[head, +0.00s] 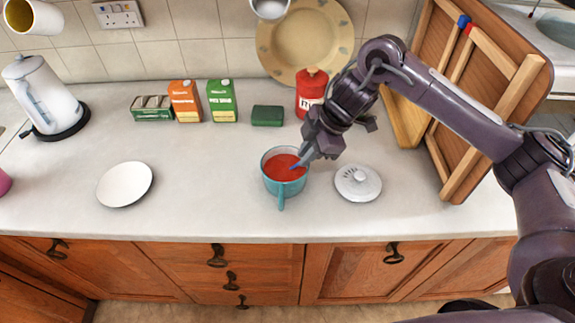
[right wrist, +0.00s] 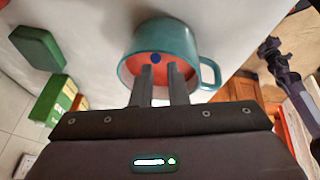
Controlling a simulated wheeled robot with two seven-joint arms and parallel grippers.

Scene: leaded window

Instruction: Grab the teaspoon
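A teal mug (head: 284,185) with red liquid stands on the counter; it also shows in the right wrist view (right wrist: 190,36). A small blue piece (head: 296,167), seemingly the teaspoon's handle end, shows over the liquid. In the right wrist view it is a blue spot (right wrist: 155,58) just past the fingertips. The rest of the spoon cannot be made out. My right gripper (head: 306,156) reaches down at the mug's rim. Its two fingers (right wrist: 162,72) are apart with a gap between them, and nothing is clearly held. Purple parts of mine, perhaps the left arm, show at the right wrist view's right edge.
A white lid (head: 358,182) lies right of the mug, and a white saucer (head: 125,184) lies left. A red bottle (head: 311,90), green sponge (head: 267,116), boxes (head: 185,101) and kettle (head: 42,96) stand behind. Wooden boards (head: 470,100) lean at right.

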